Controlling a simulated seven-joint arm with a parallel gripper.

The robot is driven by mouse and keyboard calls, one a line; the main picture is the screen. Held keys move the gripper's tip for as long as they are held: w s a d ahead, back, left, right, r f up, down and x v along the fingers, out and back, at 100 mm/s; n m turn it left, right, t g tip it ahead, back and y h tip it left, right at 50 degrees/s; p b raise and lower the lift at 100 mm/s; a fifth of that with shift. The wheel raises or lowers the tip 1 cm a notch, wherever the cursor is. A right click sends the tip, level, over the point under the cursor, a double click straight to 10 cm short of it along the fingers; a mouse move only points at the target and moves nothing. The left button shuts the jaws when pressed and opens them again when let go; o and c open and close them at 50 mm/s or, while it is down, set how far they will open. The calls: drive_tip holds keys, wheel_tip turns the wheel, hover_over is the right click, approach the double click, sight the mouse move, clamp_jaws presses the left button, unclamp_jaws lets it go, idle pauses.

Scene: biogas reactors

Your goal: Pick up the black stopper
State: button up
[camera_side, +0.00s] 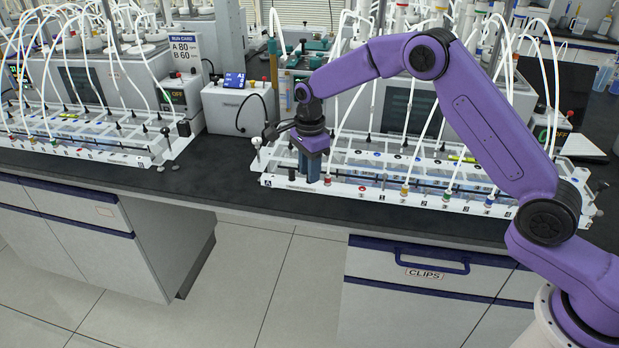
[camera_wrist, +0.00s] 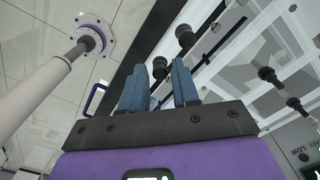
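My gripper (camera_side: 308,170) points down over the front left end of the near rack in the side view. In the wrist view its two blue fingers (camera_wrist: 160,80) stand apart with a gap between them. A black stopper (camera_wrist: 161,68) shows at this gap, near the fingertips; I cannot tell whether the fingers touch it. Another black stopper (camera_wrist: 184,36) is just beyond the fingertips. More dark stoppers, one (camera_wrist: 268,74) among them, stand to the right on the rack. In the side view the fingers hide the spot below, and no stopper can be made out there.
The white rack (camera_side: 283,183) with several tubes and coloured caps lies along the bench edge. White hoses rise over it, partly behind my arm. A white box (camera_side: 226,108) stands behind to the left. The black bench top (camera_side: 221,165) left of the rack is mostly clear.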

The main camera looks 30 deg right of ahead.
drive_tip(key=shift+f, duration=0.45)
clamp_jaws()
drive_tip(key=shift+r, duration=0.1)
